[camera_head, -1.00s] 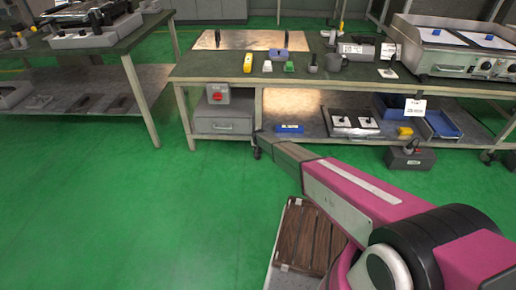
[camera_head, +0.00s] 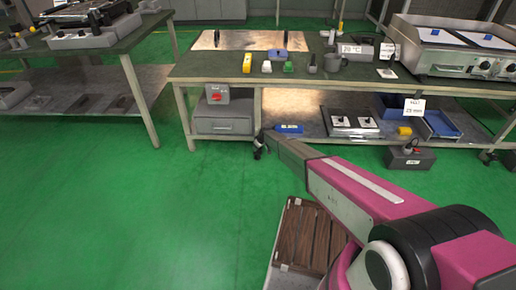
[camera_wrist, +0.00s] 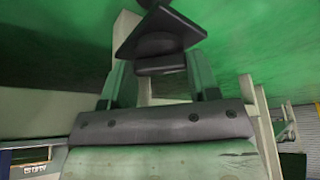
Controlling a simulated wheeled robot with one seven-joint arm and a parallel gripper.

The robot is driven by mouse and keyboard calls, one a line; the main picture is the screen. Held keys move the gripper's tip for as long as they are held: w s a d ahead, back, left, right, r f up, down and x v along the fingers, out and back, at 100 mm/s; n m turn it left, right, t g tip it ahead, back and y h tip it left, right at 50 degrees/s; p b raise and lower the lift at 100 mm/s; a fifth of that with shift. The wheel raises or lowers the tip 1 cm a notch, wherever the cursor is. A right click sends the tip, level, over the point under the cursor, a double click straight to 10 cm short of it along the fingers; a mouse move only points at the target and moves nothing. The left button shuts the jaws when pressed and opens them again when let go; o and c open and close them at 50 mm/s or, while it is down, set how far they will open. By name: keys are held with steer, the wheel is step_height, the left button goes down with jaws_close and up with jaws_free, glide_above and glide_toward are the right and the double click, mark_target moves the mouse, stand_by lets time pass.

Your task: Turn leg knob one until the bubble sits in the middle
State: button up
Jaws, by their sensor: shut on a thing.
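The leg knob (camera_wrist: 160,64) is a dark disc-like piece below a flat black plate, in the upper middle of the wrist view. My gripper (camera_wrist: 160,78) has its two fingers on either side of it, shut on it. A yellow block, possibly a level (camera_head: 247,63), sits on the bench top. I cannot make out a bubble in either view.
The workbench (camera_head: 210,73) carries a griddle (camera_head: 455,45) at right and small tools. Its lower shelf holds a grey box (camera_head: 222,121) and a blue tray (camera_head: 440,124). A second bench (camera_head: 95,45) stands at left. Green floor between them is clear.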

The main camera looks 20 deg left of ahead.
steer(key=shift+n, duration=0.6)
steer(key=o, duration=0.9)
steer(key=shift+m, duration=0.3)
